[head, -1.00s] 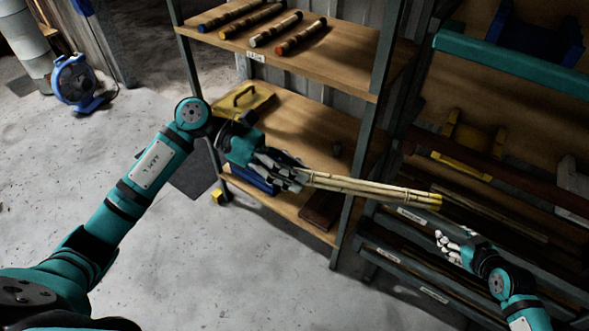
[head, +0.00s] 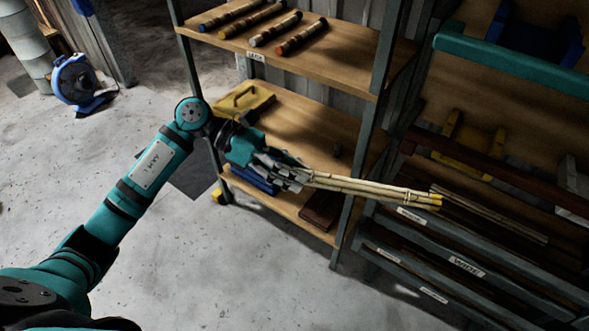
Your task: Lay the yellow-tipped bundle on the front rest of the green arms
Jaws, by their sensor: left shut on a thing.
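The yellow-tipped bundle (head: 370,188) is a set of pale rattan sticks with a yellow far end. My left gripper (head: 298,176) is shut on its left end and holds it nearly level, with the yellow end pointing right over the edge of the rack. A green arm (head: 515,62) with an upturned front end juts from the rack at the upper right, above and to the right of the bundle. The bundle is apart from it. No second green arm can be made out, and my right gripper is out of view.
A brown arm (head: 465,157) and a yellow bracket (head: 470,137) sit below the green one. Pale sticks (head: 495,217) lie on the lower rack.

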